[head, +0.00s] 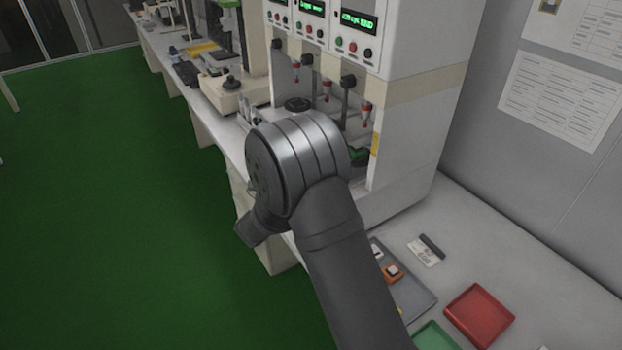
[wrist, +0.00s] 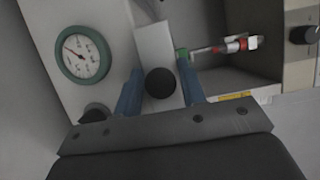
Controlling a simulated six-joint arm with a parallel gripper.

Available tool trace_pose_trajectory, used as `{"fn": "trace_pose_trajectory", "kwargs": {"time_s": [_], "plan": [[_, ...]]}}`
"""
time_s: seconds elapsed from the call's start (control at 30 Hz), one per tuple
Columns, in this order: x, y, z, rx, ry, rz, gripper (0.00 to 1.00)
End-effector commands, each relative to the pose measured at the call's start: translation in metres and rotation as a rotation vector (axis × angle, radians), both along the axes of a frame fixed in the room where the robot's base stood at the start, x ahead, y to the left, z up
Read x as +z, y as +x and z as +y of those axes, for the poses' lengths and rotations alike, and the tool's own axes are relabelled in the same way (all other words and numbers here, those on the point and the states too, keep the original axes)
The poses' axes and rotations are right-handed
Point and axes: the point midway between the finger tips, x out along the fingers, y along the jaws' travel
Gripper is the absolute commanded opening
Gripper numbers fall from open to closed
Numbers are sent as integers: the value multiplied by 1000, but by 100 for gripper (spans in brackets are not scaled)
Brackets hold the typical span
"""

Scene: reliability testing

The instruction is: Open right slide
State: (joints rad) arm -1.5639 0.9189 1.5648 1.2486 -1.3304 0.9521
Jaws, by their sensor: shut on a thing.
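In the wrist view, my gripper (wrist: 160,70) has its two blue fingers on either side of a round black knob (wrist: 160,83). The knob sits at the front of a pale slide bar (wrist: 154,46), and the fingers are shut on it. In the head view, the white test machine (head: 412,100) stands on the bench with several bays and black knobs. My arm covers the lower front of the machine there, so the gripper and the held knob are hidden. Which bay the held slide belongs to cannot be told from the head view.
A green-rimmed dial gauge (wrist: 82,54) is left of the fingers in the wrist view; a red-and-white probe (wrist: 228,46) is right of them. A red tray (head: 479,315) and a grey tray (head: 415,300) lie on the bench at lower right. Green floor is free at left.

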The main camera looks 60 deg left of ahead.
Motion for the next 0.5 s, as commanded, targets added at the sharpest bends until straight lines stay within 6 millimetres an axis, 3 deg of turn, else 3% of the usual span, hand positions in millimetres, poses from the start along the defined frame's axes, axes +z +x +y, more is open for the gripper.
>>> {"fn": "trace_pose_trajectory", "kwargs": {"time_s": [0.3, 0.5], "plan": [[1, -68, 1, 5, 1, -2, 0], [1, -103, 1, 3, 1, -1, 0]]}}
